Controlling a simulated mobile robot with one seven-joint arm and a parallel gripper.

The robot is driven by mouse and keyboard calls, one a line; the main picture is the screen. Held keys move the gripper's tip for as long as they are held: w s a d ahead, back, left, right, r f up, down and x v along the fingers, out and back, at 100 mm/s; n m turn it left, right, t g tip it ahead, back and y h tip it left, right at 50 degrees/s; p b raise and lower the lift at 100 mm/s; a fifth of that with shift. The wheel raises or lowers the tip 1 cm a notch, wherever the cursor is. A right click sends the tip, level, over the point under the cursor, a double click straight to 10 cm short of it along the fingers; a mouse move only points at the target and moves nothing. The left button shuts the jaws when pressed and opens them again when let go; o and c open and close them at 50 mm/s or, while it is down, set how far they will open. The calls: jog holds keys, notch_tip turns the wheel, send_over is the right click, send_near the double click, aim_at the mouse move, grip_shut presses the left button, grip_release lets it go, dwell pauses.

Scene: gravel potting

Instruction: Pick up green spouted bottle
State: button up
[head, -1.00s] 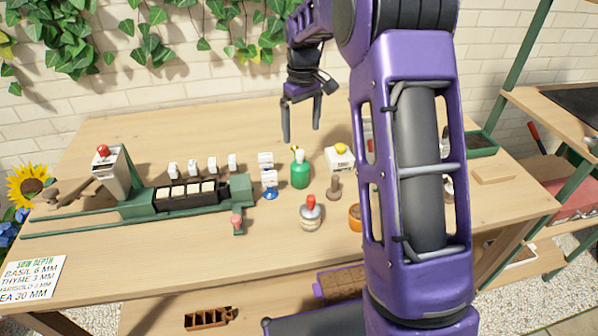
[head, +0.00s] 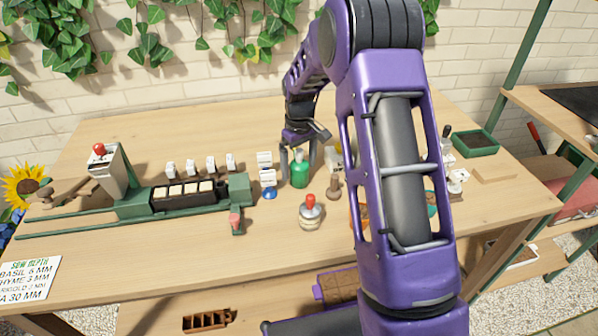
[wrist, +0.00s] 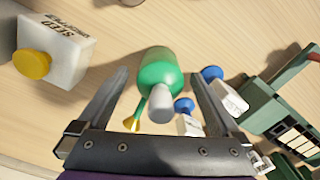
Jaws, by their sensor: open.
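The green spouted bottle (head: 299,173) stands upright on the workbench near its middle. In the wrist view the bottle (wrist: 160,73) shows a green body, a grey cap and a thin spout with a yellow tip. My gripper (head: 298,164) is open and lowered over the bottle. In the wrist view my gripper's fingers (wrist: 160,85) are spread, one on each side of the bottle, with gaps on both sides. In the head view the gripper hides the bottle's top.
A blue-based white stand (head: 268,184) is close left of the bottle. A white seed box (wrist: 55,50) with a yellow knob is on the other side. A red-topped jar (head: 311,214) stands in front. A green rail machine (head: 135,205) is at left.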

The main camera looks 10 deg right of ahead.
aim_at(299, 149)
jog(key=shift+c, duration=0.3)
grip_shut()
notch_tip(299, 149, up, 10)
jog(key=shift+r+p, duration=0.1)
jog(key=shift+p, duration=0.5)
jog(key=c, duration=0.8)
grip_release()
jog(key=c, duration=0.4)
jog(key=shift+c, duration=0.2)
